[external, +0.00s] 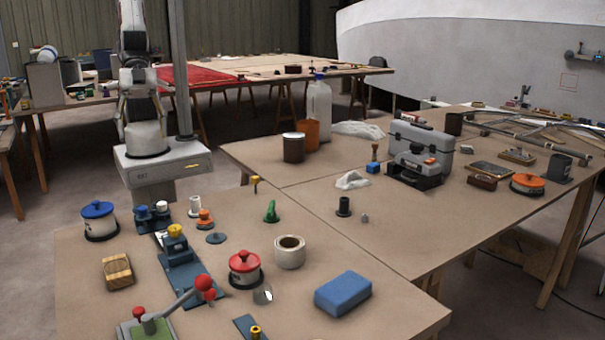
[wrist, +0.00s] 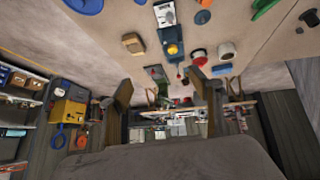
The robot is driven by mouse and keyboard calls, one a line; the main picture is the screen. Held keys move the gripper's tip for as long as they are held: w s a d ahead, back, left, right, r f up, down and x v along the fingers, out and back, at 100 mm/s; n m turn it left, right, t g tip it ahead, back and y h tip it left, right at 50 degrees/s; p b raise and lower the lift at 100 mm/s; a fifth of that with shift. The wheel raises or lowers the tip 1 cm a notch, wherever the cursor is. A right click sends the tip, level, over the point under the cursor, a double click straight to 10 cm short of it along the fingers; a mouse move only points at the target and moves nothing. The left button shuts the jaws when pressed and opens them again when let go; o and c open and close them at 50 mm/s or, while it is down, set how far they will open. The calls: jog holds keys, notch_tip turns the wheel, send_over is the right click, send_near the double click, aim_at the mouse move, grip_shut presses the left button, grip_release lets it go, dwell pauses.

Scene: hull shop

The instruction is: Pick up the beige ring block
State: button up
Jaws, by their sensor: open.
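The beige ring block (external: 290,251) is a short, pale cylinder with a round hole in its top. It stands on the near table, just right of a red-lidded pot (external: 245,268). In the wrist view the ring block (wrist: 227,50) looks small and far off, right of centre, near the table's edge. My gripper (wrist: 160,80) shows in the wrist view with its two fingers spread and nothing between them. It is well away from the ring block. In the external view my arm stands behind the table, and I cannot make out the gripper there.
A blue block (external: 343,293) lies right of the ring block. A green piece (external: 271,212) stands behind it, and a clamp with a red-knobbed lever (external: 202,287) is at left. Table between the ring and the grey toolbox (external: 420,151) is mostly bare.

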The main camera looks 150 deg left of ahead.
jog(key=w+d+f+t, duration=0.2)
jog(key=w+d+f, duration=0.5)
jog(key=w+f, duration=0.2)
jog(key=m+t+h, duration=0.1)
jog(key=t, duration=0.1)
send_near(116, 265)
jog(key=shift+w+a+r, duration=0.2)
jog(key=shift+w+a, duration=0.05)
jog(key=shift+w, duration=0.45)
jog(key=shift+s+d+f+m+t, duration=0.15)
jog(key=shift+d+f+t, duration=0.1)
jog(key=shift+f, duration=0.15)
jog(key=shift+s+d+f+m+t, duration=0.15)
jog(key=shift+f+t, duration=0.1)
jog(key=shift+f, duration=0.15)
jog(key=shift+x, duration=1.3)
jog(key=shift+x, duration=2.5)
